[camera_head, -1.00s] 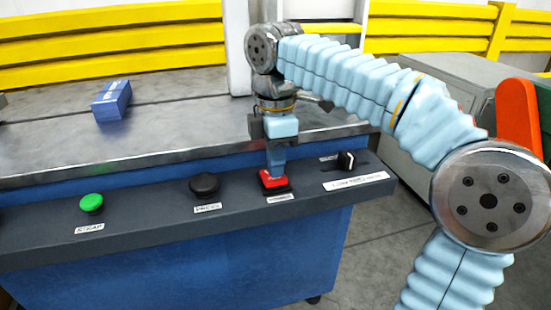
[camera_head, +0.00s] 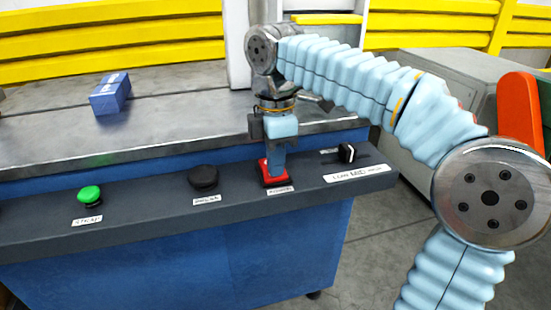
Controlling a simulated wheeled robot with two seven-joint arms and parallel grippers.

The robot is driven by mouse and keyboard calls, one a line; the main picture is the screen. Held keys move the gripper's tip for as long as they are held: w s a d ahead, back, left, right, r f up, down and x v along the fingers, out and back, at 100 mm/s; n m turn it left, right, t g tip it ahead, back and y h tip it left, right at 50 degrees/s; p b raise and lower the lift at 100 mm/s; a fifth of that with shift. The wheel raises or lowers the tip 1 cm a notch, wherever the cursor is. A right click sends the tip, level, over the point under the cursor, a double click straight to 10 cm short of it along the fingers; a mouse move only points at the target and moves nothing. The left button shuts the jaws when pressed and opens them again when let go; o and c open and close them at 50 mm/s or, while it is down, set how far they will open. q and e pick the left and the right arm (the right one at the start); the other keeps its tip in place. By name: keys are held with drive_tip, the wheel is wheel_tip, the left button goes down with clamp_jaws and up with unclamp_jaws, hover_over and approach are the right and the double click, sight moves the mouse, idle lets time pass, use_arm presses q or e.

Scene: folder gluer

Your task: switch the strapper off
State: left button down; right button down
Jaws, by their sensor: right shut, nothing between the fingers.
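The strapper is a blue machine with a grey metal top (camera_head: 190,130) and a dark sloped control panel (camera_head: 140,220) along its front edge. A red rocker switch (camera_head: 265,173) in a dark frame sits on the panel, with a small label below it. My right gripper (camera_head: 277,172) is shut and points down, with its fingertips at the red switch, apparently touching it. The fingers hide part of the switch, so I cannot tell its position. My left gripper is not in view.
On the panel, a green button (camera_head: 90,195) and a black button (camera_head: 204,178) are left of the red switch. A blue box (camera_head: 110,95) lies on the metal top. Yellow rails (camera_head: 110,40) stand behind.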

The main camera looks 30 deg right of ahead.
wheel_tip(320, 180, up, 7)
drive_tip(key=p, duration=0.6)
drive_tip(key=shift+f+p, duration=0.1)
drive_tip(key=shift+p, duration=0.3)
drive_tip(key=shift+r+b, duration=0.3)
drive_tip(key=shift+r, duration=0.85)
